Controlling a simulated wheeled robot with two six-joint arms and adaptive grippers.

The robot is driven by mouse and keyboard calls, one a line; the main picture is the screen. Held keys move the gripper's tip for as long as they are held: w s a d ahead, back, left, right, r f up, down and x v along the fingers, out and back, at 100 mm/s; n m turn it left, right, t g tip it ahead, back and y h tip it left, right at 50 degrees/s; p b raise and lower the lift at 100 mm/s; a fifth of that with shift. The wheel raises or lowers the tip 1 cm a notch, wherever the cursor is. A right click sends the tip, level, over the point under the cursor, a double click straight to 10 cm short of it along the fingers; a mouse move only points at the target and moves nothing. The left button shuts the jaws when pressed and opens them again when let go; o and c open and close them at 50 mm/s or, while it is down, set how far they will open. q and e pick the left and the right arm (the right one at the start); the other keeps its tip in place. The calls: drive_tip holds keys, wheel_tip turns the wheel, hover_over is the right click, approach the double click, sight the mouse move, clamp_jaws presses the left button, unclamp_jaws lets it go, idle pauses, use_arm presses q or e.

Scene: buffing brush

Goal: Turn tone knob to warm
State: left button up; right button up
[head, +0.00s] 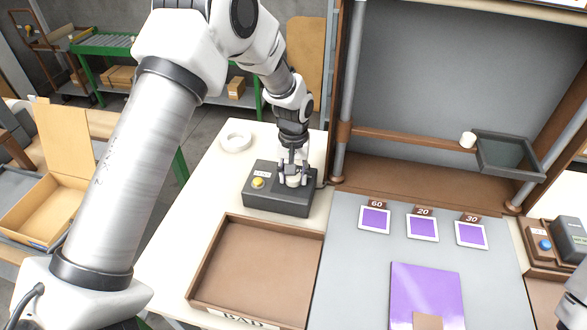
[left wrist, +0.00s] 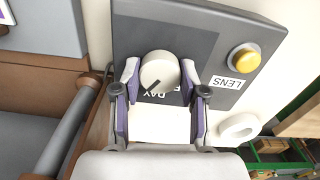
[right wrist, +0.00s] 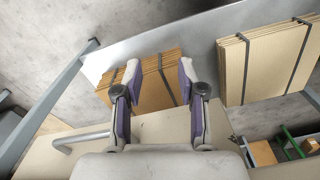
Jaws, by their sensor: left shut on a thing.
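The tone knob is a round cream knob (left wrist: 160,70) with a dark pointer line, on a dark grey control box (head: 262,200). Its pointer aims down-left in the left wrist view, near lettering partly hidden by the knob that reads "DAY". My left gripper (head: 292,180) comes down on the box from above. In the left wrist view its fingertips (left wrist: 160,75) are shut on the knob, one on each side. No "warm" label is readable. My right gripper (right wrist: 157,75) is open and empty, away from the box.
A yellow button (left wrist: 243,60) marked "LENS" sits beside the knob. A brown tray (head: 205,265) marked "BAD" lies in front of the box, and a white ring (head: 236,137) behind it. Purple swatches (head: 423,228) and a purple sheet (head: 428,285) lie on the grey mat.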

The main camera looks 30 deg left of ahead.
use_arm(q)
drive_tip(key=shift+m+p, duration=0.7)
drive_tip(key=shift+m, duration=1.2)
drive_tip(key=shift+f, duration=0.1)
drive_tip(key=o, duration=1.1)
drive_tip(key=shift+o, duration=0.2)
wheel_tip(320, 180, up, 12)
